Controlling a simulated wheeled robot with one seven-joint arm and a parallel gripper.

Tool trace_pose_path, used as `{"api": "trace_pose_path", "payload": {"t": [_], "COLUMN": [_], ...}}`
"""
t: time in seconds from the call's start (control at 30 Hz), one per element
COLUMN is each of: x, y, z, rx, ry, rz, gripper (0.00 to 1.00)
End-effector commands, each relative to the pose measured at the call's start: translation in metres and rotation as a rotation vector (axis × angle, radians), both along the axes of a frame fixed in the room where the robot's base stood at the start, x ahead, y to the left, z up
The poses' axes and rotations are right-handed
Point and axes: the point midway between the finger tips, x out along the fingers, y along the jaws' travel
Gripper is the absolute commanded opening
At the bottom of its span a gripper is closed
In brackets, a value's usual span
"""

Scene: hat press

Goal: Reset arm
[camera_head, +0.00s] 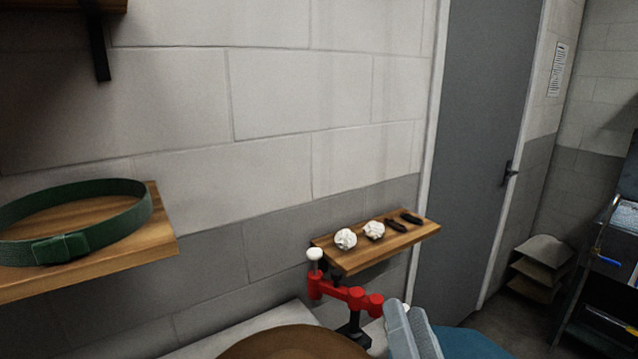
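A red jointed piece (343,293) with a white round knob (315,255) at its left end stands at the bottom centre, on a dark post below it. A large brown rounded thing (290,344) shows at the bottom edge, cut off by the frame. A pale blue-grey part (411,332) rises at the bottom, right of the red piece; I cannot tell what it belongs to. I cannot make out my gripper in this view.
A wooden shelf (165,232) at left holds a green belt loop (62,246). A smaller shelf (345,262) on the wall holds two white crumpled balls (345,239) and two dark pieces (396,225). A grey door (480,130) and a dark rack (590,310) are at right.

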Motion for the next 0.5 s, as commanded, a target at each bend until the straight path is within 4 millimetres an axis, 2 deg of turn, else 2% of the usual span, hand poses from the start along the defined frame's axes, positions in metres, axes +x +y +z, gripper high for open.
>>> {"api": "trace_pose_path", "payload": {"t": [0.03,0.2,0.37,0.5], "x": [-0.012,-0.056,-0.106,-0.153], "y": [-0.010,-0.042,-0.063,-0.076], "z": [-0.017,-0.063,-0.105,-0.138], "rx": [-0.021,-0.150,-0.302,-0.446], "ry": [0.020,0.079,0.160,0.246], "rz": [-0.055,-0.225,-0.328,-0.363], "gripper": [0.36,0.36,0.36,0.36]}}
